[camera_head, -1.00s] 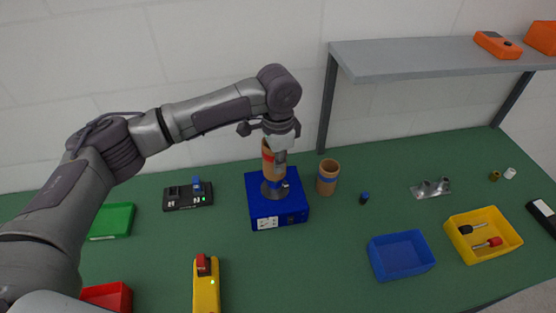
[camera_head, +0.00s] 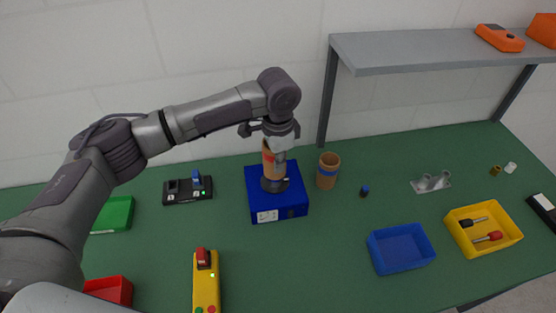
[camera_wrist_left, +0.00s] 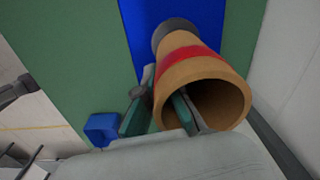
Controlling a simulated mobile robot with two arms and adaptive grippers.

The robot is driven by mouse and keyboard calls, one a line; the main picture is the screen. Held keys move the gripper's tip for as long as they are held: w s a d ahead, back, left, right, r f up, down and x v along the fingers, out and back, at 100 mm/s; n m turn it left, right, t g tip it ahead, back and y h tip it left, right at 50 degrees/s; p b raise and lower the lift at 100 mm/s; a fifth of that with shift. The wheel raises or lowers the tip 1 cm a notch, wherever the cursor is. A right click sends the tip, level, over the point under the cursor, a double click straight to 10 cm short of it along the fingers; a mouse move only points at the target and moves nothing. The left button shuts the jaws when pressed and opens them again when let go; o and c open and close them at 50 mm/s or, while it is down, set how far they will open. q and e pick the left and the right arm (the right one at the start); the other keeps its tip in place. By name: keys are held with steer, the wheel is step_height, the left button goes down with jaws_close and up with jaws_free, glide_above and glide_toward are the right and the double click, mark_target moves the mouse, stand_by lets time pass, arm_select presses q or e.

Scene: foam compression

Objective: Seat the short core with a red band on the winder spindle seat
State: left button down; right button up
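The short tan core with a red band (camera_head: 272,165) stands upright over the dark round spindle seat (camera_head: 275,186) on the blue winder box (camera_head: 290,208). In the left wrist view the core (camera_wrist_left: 200,85) shows its open end, and its far end meets the dark disc of the seat (camera_wrist_left: 172,28). I cannot tell whether it is fully down. My left gripper (camera_head: 277,152) is at the core's upper end, one finger inside its mouth and one outside, shut on its wall. My right gripper is not in view.
A black switch unit (camera_head: 185,192) lies to the left and a yellow controller (camera_head: 206,285) in front. A blue tray (camera_head: 402,266) and yellow tray (camera_head: 480,250) lie right. The grey shelf (camera_head: 440,53) overhangs the back right.

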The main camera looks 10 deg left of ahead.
arm_select(q)
steer(key=shift+f, duration=0.45)
steer(key=c, duration=1.2)
jaws_free()
steer(key=shift+c, duration=0.2)
step_height(320, 180, up, 12)
steer(key=shift+r, duration=0.1)
